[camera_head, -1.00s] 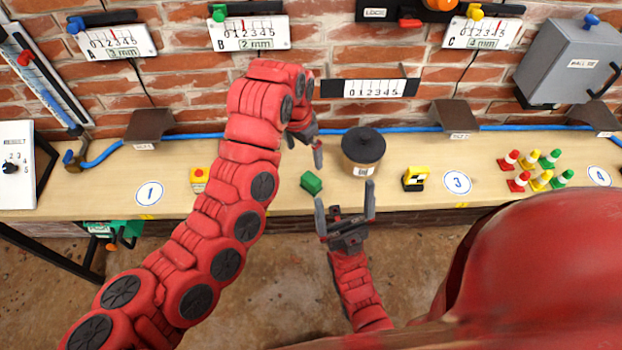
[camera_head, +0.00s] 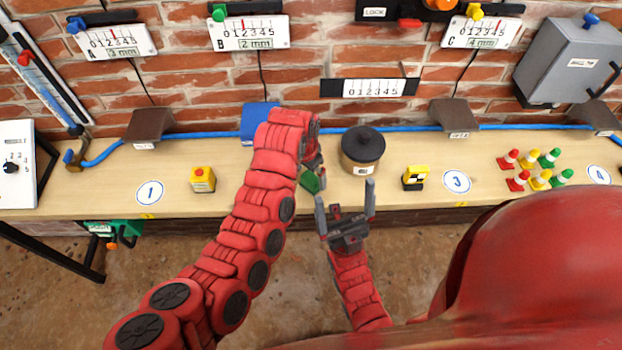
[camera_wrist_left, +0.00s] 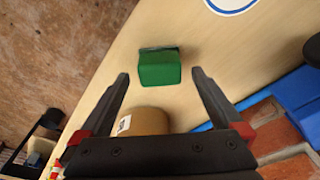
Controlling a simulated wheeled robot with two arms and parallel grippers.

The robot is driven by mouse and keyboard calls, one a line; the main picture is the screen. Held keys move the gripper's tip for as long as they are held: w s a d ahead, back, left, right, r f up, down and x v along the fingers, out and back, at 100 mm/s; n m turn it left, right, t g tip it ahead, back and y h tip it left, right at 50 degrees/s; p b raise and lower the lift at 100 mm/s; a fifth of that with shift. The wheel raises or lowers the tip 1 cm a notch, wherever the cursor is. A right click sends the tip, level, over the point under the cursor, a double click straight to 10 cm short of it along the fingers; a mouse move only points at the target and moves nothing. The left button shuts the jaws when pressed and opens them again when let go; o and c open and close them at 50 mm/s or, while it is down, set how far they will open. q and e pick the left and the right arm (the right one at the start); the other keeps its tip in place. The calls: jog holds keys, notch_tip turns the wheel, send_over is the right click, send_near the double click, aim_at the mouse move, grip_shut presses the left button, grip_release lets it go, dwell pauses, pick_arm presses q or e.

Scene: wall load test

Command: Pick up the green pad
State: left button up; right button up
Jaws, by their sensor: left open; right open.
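The green pad (camera_head: 308,182) is a small green block on the bench, partly hidden by my left gripper in the head view. In the left wrist view, the pad (camera_wrist_left: 160,71) shows whole, just beyond and between the fingertips. My left gripper (camera_wrist_left: 160,76) is open with nothing held; in the head view it hangs right over the pad. I cannot tell whether the fingers touch it. My right gripper (camera_head: 346,194) is open and empty, in front of the bench's front edge, right of the pad.
A tan pot with a black lid (camera_head: 362,152) stands close right of the pad. A blue hose (camera_head: 400,129) runs along the wall. Several small cones stand farther right.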

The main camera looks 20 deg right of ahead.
aim_at(310, 177)
pick_arm(q)
jog(key=shift+w+d+f+p, duration=0.15)
jog(key=shift+f+p, duration=0.45)
jog(key=shift+f, duration=1.15)
jog(key=c, duration=1.5)
jog(key=shift+r, duration=0.1)
